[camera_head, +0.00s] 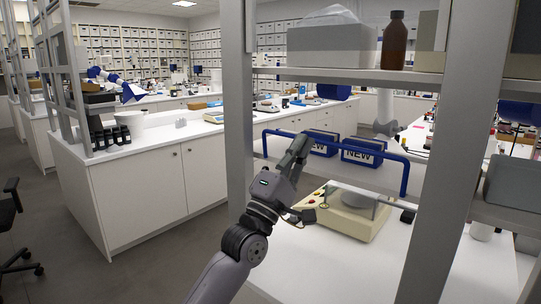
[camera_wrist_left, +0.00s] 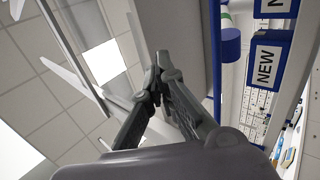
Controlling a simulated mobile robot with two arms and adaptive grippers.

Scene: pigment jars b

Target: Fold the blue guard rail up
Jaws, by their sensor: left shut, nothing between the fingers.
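The blue guard rail (camera_head: 345,145) is a long bar with ends bent downward, in front of the lower shelf between two grey posts. Its bar passes across the blue boxes behind it. My left gripper (camera_head: 300,142) is at the left part of the rail, its fingers pointing up and covering a bit of the bar. I cannot tell whether it touches the rail. In the left wrist view the gripper's fingertips (camera_wrist_left: 160,73) are together with nothing between them, and a blue rail part (camera_wrist_left: 217,60) runs to their right. My right gripper is not in view.
Blue boxes labelled NEW (camera_head: 363,152) stand on the lower shelf. A cream device with a round plate (camera_head: 345,218) sits on the bench below. The upper shelf (camera_head: 350,76) bears a grey box (camera_head: 330,46) and a brown bottle (camera_head: 395,42). Grey posts (camera_head: 239,90) flank the rail.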

